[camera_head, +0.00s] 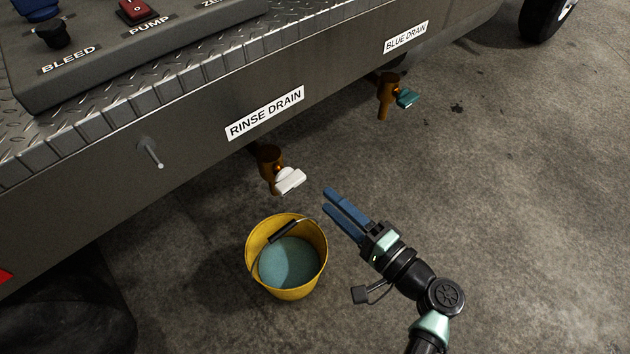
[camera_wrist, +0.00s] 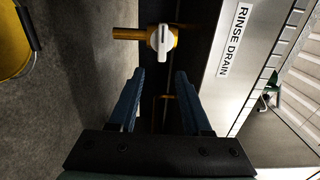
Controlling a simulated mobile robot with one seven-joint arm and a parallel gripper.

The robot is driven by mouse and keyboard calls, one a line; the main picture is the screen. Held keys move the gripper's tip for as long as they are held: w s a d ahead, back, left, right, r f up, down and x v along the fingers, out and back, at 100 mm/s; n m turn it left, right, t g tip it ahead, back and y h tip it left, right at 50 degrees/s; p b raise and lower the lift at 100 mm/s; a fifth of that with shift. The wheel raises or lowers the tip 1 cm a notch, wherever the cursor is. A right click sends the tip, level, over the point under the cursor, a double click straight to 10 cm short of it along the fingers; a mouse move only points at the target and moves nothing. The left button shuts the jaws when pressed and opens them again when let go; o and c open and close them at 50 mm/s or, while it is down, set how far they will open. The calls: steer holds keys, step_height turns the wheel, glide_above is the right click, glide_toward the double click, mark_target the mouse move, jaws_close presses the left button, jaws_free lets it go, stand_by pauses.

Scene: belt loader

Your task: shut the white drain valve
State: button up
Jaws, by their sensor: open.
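The white drain valve handle (camera_head: 290,180) sits on a brass-coloured drain fitting (camera_head: 269,162) under the RINSE DRAIN label (camera_head: 265,113). In the wrist view the white handle (camera_wrist: 161,43) lies ahead of the fingertips, roughly between their lines, with the brass pipe (camera_wrist: 128,33) running left from it. My gripper (camera_head: 335,202) is open and empty, to the right of and a little below the handle in the head view. Both blue fingers also show in the wrist view (camera_wrist: 160,75), apart from the handle.
A yellow bucket (camera_head: 252,250) with bluish liquid stands on the floor below the rinse drain. A second drain with a teal handle (camera_head: 407,98) sits under the BLUE DRAIN label (camera_head: 406,37). A metal peg (camera_head: 150,153) sticks out from the panel. The floor on the right is clear.

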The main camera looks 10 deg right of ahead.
steer(key=v, duration=0.3)
steer(key=shift+s+d, duration=0.15)
steer(key=shift+s, duration=0.2)
steer(key=shift+w, duration=0.1)
steer(key=w+a+r+n+h, duration=0.25)
steer(key=w+r, duration=0.25)
steer(key=r, duration=0.4)
steer(key=w+a+r+n+h, duration=0.1)
steer(key=w+r+n+h, duration=0.1)
steer(key=w+r+n, duration=0.35)
step_height(320, 180, up, 15)
steer(key=a+t+h, duration=0.2)
steer(key=t, duration=0.2)
steer(key=s+a+r+n+t+h, duration=0.2)
steer(key=s+r+t, duration=0.2)
steer(key=s+r, duration=0.65)
steer(key=s+a+r+n+t+h, duration=0.15)
steer(key=s+r+t, duration=0.35)
steer(key=r, duration=1.1)
step_height(320, 180, up, 34)
steer(key=p, duration=3.4)
steer(key=shift+s+a+r+h+p, duration=0.2)
steer(key=shift+a+h+p, duration=0.1)
steer(key=shift+p, duration=0.1)
